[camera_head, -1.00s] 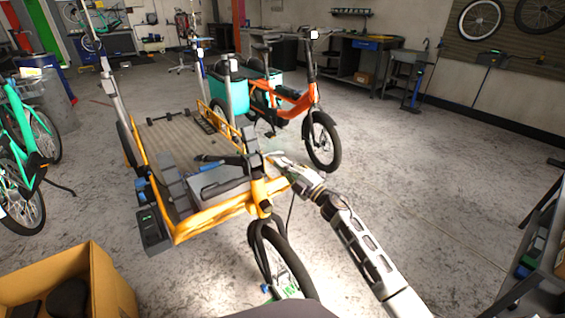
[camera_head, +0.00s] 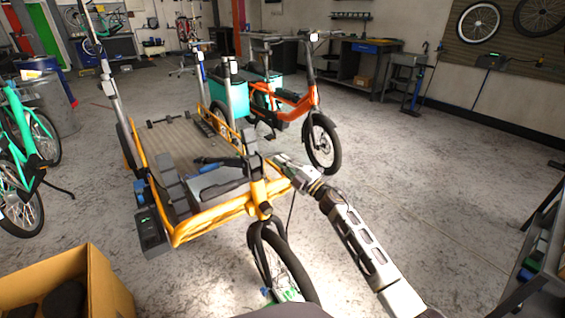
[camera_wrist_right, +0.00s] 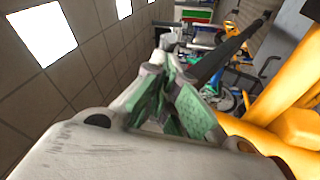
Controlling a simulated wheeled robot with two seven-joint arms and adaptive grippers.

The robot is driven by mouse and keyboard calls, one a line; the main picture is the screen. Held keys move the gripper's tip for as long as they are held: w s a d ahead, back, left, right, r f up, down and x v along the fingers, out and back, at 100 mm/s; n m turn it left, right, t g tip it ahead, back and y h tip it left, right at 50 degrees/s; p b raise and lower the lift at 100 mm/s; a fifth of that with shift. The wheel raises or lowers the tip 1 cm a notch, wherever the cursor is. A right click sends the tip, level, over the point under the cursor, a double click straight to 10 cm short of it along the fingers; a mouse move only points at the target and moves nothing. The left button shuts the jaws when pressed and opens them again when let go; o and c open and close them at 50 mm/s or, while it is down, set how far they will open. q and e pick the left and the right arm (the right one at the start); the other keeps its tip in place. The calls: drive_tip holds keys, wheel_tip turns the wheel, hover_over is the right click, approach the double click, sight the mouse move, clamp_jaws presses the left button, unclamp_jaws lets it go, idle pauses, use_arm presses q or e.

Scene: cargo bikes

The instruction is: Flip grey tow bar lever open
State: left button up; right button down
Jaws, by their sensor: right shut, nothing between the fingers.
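The yellow cargo bike (camera_head: 212,220) stands in the middle of the head view. A dark grey upright piece (camera_head: 252,142) rises at its front, above the yellow head tube. I cannot tell for sure whether this is the grey tow bar lever. My right gripper (camera_head: 276,159) is just to the right of this piece; the picture does not settle whether they touch. In the right wrist view its green-padded fingers (camera_wrist_right: 172,98) are shut with nothing between them. A dark bar (camera_wrist_right: 228,50) slants beyond them, and the yellow frame (camera_wrist_right: 284,88) is close on the right. My left gripper is not in view.
An orange bike (camera_head: 300,105) with teal boxes stands behind the cargo bike. A teal bike (camera_head: 20,145) is at the left edge. An open cardboard box (camera_head: 98,285) is at the lower left. A shelf cart (camera_head: 540,240) stands at the right edge. The floor between is clear.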

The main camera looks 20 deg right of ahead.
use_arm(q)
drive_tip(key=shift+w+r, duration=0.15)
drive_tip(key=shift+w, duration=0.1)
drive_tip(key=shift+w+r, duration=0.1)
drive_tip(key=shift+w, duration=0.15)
use_arm(e)
drive_tip(key=shift+w+d+r+n+g+y, duration=0.1)
drive_tip(key=shift+w+n+g+y, duration=0.05)
drive_tip(key=shift+n+g+y, duration=0.25)
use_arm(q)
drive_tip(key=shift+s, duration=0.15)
